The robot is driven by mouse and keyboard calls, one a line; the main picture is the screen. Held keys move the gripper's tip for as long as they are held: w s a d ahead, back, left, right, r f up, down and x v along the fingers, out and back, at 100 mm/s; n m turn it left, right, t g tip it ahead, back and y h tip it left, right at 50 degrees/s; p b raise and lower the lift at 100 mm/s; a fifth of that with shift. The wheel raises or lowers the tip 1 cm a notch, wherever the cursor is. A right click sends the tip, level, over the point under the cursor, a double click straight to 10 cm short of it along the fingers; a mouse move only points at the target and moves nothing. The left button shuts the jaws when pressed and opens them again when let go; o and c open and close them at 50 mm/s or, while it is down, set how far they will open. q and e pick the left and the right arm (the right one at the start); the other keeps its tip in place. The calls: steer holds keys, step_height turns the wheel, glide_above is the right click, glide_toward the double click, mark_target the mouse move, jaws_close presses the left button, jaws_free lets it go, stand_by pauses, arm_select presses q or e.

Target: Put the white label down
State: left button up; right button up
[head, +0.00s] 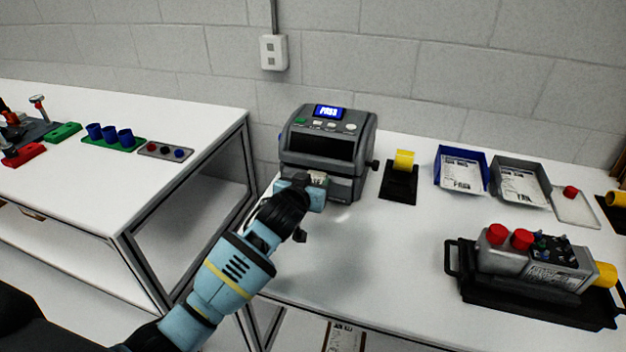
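My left gripper (305,190) is at the front of the grey label printer (350,135), close to its lower outlet. A small pale piece (318,177), which looks like the white label, shows at the fingertips in front of the outlet. The fingers and wrist hide part of it, so I cannot tell whether the fingers are closed on it. The printer's blue screen is lit and seems to read PASS. My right gripper is not in view.
On the right table are a black stand with a yellow roll (401,175), a blue tray (440,184) and a grey tray (497,188) with printed sheets. A black tray (470,298) carries a grey device with red caps (530,262). The table's front middle is clear.

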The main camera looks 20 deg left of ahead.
arm_select(q)
steer(key=c, duration=0.6)
steer(key=shift+r, duration=0.15)
steer(key=shift+r, duration=0.2)
step_height(320, 180, up, 3)
steer(key=shift+r, duration=0.1)
steer(key=s+d, duration=0.1)
steer(key=s, duration=0.4)
steer(key=s+d, duration=0.2)
steer(key=s, duration=0.3)
steer(key=s+d+r, duration=0.1)
steer(key=s, duration=0.4)
steer(key=shift+s+d, duration=0.15)
steer(key=shift+s, duration=0.05)
